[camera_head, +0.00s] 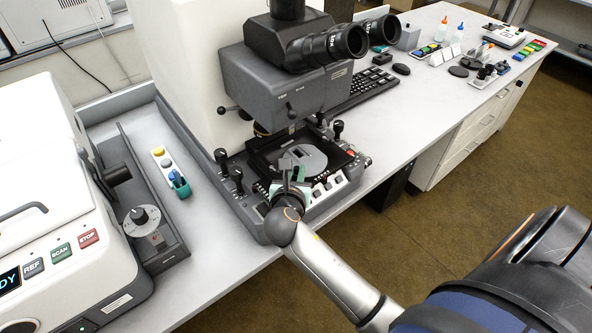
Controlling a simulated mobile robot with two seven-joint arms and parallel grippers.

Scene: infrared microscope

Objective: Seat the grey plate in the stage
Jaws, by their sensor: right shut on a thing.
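The microscope's black stage (262,163) sits under the eyepiece head, near the front of the bench. The grey plate (312,160), a rounded disc with a small dark slot, lies over the middle of the stage. I cannot tell whether it is level in its recess or slightly above it. My right gripper (290,178) reaches in from the front and is shut at the plate's near edge. Its fingers are small and partly hidden by my wrist. My left gripper is out of view.
Black knobs (337,129) stand around the stage, and a button panel (328,184) lies at its front right. The eyepieces (345,42) overhang behind. A white instrument (62,215) is at left. The bench between has a small coloured-knob holder (171,171).

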